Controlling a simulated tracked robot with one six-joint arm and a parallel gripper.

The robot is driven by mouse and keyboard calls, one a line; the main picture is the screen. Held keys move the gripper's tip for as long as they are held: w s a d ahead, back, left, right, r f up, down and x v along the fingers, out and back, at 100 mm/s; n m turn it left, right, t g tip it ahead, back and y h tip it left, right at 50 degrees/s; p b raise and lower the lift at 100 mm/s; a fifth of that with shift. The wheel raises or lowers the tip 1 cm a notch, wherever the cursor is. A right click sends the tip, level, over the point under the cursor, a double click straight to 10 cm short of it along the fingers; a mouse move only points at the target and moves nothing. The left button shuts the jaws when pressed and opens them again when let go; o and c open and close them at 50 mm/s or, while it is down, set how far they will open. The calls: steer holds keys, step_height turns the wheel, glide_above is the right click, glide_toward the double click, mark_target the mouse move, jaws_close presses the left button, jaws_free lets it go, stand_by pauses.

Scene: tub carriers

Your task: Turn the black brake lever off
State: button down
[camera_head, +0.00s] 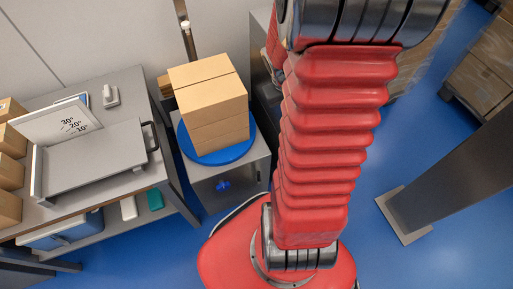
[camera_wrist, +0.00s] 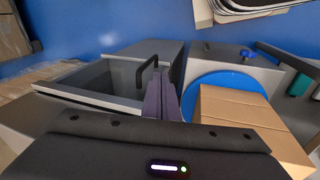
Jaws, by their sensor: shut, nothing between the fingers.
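My gripper (camera_wrist: 161,84) shows in the wrist view with its two dark fingers together and nothing between them. In the head view its fingers are hidden. A black bent bar (camera_wrist: 146,71) stands at the edge of a grey open-topped unit (camera_wrist: 160,47), just beyond and left of the fingertips; I cannot tell whether they touch. A small dark knob (camera_wrist: 207,46) sits on the turntable cabinet (camera_wrist: 226,61). Another black handle (camera_head: 152,136) is on the side of a grey tray on the bench. I cannot tell for sure which black part is the brake lever.
Cardboard boxes (camera_head: 210,95) stand on a blue round turntable (camera_head: 217,157) on the grey cabinet, which bears a blue knob (camera_head: 223,185). The bench (camera_head: 100,205) is at left and a grey post (camera_head: 440,170) at right.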

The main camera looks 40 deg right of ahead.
mark_target(258, 175)
steer(key=s+d+f, duration=0.2)
steer(key=d+f, duration=0.1)
steer(key=f, duration=0.4)
steer(key=s+d+f+y, duration=0.1)
steer(key=s+d+f, duration=0.15)
steer(key=f, duration=0.35)
steer(key=s+d+f, duration=0.2)
steer(key=d+f, duration=0.2)
steer(key=f, duration=0.3)
steer(key=a+f+t+y, duration=0.2)
steer(key=a+f+t, duration=0.1)
steer(key=a+f, duration=0.2)
steer(key=w+a+f+t+y, duration=0.1)
steer(key=a+f+t+y, duration=0.2)
steer(key=f, duration=0.7)
steer(key=shift+w+a+t, duration=0.15)
steer(key=shift+a+t, duration=0.25)
steer(key=shift+a, duration=0.5)
steer(key=shift+f, duration=0.1)
steer(key=w+a+f, duration=0.6)
steer(key=w+f, duration=0.1)
steer(key=shift+w+f, duration=0.2)
steer(key=shift+f, duration=0.2)
